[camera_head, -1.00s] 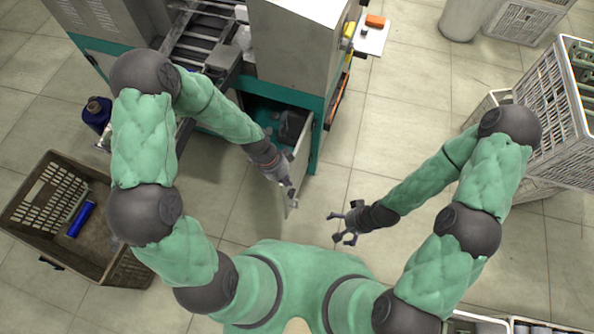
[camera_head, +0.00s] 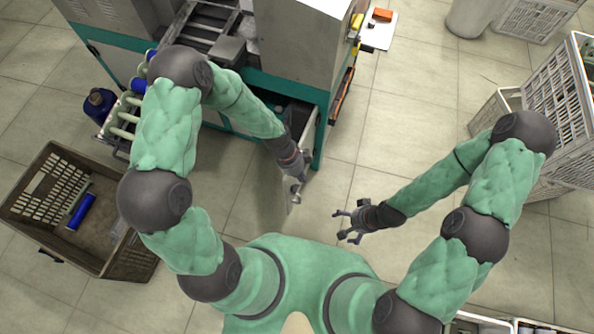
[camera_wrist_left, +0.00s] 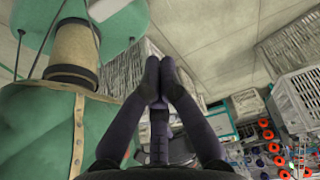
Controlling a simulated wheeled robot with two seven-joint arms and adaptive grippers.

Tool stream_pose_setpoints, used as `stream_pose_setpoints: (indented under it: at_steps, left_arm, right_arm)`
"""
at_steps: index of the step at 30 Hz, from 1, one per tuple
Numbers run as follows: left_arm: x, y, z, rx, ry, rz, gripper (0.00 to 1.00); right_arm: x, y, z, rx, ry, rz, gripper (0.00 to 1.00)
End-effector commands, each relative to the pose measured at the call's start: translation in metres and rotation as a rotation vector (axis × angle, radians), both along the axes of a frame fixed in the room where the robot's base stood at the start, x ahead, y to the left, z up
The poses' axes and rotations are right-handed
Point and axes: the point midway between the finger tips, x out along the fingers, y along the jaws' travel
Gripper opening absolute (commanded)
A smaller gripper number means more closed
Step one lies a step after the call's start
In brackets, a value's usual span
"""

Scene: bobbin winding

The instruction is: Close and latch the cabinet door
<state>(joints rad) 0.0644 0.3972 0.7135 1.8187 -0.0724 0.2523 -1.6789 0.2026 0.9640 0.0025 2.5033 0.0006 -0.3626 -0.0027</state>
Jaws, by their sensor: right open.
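The cabinet door (camera_head: 268,195) is a pale panel standing open under the grey and teal machine. It sticks out from the cabinet front toward me. My left gripper (camera_head: 296,190) is at the door's outer end, close to its upper edge; whether it touches the door is unclear. In the left wrist view its two fingers (camera_wrist_left: 160,80) come together at the tips, with no object clearly between them. My left forearm hides much of the cabinet opening (camera_head: 285,108). The latch cannot be made out. My right gripper (camera_head: 347,222) is open and empty, right of the door.
A brown crate (camera_head: 125,258) with a blue spool (camera_head: 81,212) stands on the floor at left. A blue container (camera_head: 99,102) stands beside the machine (camera_head: 303,45). White crates (camera_head: 560,95) stand at right. The floor between machine and right crates is clear.

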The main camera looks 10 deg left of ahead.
Motion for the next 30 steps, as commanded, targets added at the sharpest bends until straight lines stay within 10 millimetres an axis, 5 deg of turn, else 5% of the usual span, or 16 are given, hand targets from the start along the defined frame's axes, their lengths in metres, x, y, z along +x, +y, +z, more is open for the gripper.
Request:
stream_pose_setpoints:
  at_steps: [3, 10, 30]
  left_arm:
    - [0.001, -0.003, -0.022, 0.000, -0.002, 0.002, 0.00]
    - [0.004, 0.030, -0.018, 0.000, -0.001, 0.003, 0.00]
    - [-0.011, 0.052, -0.015, 0.000, 0.001, -0.019, 0.00]
  right_arm:
    - [0.000, 0.000, -0.013, 0.000, 0.000, 0.000, 0.98]
    - [0.000, 0.000, -0.023, 0.000, 0.000, 0.000, 0.98]
    - [0.000, 0.000, -0.018, 0.000, 0.000, 0.000, 0.98]
